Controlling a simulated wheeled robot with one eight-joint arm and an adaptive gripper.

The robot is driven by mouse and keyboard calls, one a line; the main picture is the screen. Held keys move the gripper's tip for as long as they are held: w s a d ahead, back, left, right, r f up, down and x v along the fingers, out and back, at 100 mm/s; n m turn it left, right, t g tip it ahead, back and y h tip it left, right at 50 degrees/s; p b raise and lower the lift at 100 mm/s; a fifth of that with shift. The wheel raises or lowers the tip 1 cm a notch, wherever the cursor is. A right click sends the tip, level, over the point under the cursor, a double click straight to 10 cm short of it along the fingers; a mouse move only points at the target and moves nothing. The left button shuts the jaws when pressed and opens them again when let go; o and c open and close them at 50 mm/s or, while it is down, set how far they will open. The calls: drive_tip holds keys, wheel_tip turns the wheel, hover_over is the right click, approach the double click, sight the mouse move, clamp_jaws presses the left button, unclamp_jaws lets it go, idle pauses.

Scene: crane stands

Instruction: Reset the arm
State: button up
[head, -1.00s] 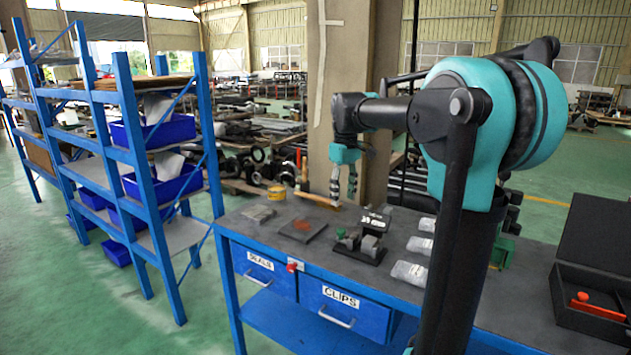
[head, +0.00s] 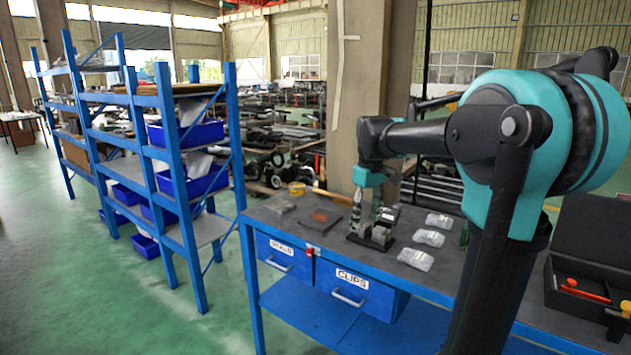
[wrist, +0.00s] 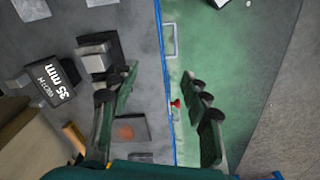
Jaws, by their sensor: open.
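My gripper (head: 361,212) hangs pointing down over the far part of the blue-framed workbench (head: 322,247), in front of the pillar. In the wrist view my gripper's two fingers (wrist: 160,112) stand wide apart with nothing between them. The bench's front edge (wrist: 165,70) and the red knob (wrist: 176,103) show in the gap between the fingers. In the head view the fingertips overlap a dark block with grey metal pieces (head: 380,236); I cannot tell whether they touch it.
Clear packs (head: 428,239) lie on the bench, and a dark open case (head: 580,270) with red items is at right. A label block marked 35 mm (wrist: 55,80) is near my gripper. A blue shelf rack (head: 170,150) stands left, with open green floor before it.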

drive_tip(key=s+d+f+m+t, duration=0.2)
drive_tip(key=s+f+m, duration=0.1)
drive_tip(key=s+f, duration=0.7)
drive_tip(key=s+d+f+m+t, duration=0.1)
drive_tip(key=s+f+m, duration=0.3)
drive_tip(key=s+f, duration=0.7)
drive_tip(key=shift+s+d+f+t, duration=0.25)
drive_tip(key=shift+d+f+t, duration=0.15)
drive_tip(key=shift+d+f, duration=0.4)
